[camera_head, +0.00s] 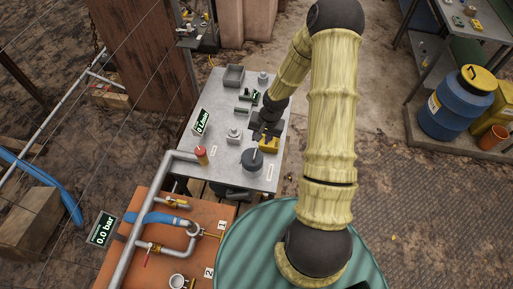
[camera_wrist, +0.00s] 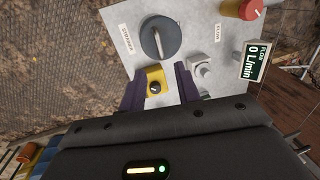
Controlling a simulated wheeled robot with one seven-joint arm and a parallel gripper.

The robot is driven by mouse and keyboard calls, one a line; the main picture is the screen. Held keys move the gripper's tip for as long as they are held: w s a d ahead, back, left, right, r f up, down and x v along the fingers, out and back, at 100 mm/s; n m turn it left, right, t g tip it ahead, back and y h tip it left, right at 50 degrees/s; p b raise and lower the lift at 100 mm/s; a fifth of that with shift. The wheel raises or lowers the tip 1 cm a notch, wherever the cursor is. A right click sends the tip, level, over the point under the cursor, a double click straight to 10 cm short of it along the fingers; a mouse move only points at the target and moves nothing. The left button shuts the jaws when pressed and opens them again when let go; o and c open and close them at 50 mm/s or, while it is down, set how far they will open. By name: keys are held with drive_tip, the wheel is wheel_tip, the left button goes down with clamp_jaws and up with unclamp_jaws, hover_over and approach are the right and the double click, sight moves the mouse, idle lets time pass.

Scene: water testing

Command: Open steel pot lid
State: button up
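The round dark grey pot (camera_head: 252,164) stands near the front of the grey table (camera_head: 229,179), its lid on top. In the wrist view, the lid (camera_wrist: 172,32) shows from above with a thin pale handle (camera_wrist: 158,43). My gripper (camera_head: 265,138) is just behind the pot, above the table. In the wrist view, my gripper (camera_wrist: 161,78) has its two dark fingers spread apart, short of the lid. A yellow block with a dark knob (camera_wrist: 155,78) shows between the fingers; I cannot tell its height relative to them.
A red-topped cylinder (camera_head: 201,153), a pale grey device (camera_head: 233,134) and a flow display (camera_head: 201,121) stand left of the pot. A grey tray (camera_head: 233,77) is at the back. An orange bench with pipes (camera_head: 148,205) adjoins at front left.

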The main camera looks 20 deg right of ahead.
sight(256, 152)
drive_tip(key=p+x, duration=0.2)
drive_tip(key=x, duration=0.6)
drive_tip(key=shift+w+a+f, duration=0.1)
drive_tip(key=shift+f, duration=0.3)
drive_tip(key=shift+c, duration=0.3)
clamp_jaws()
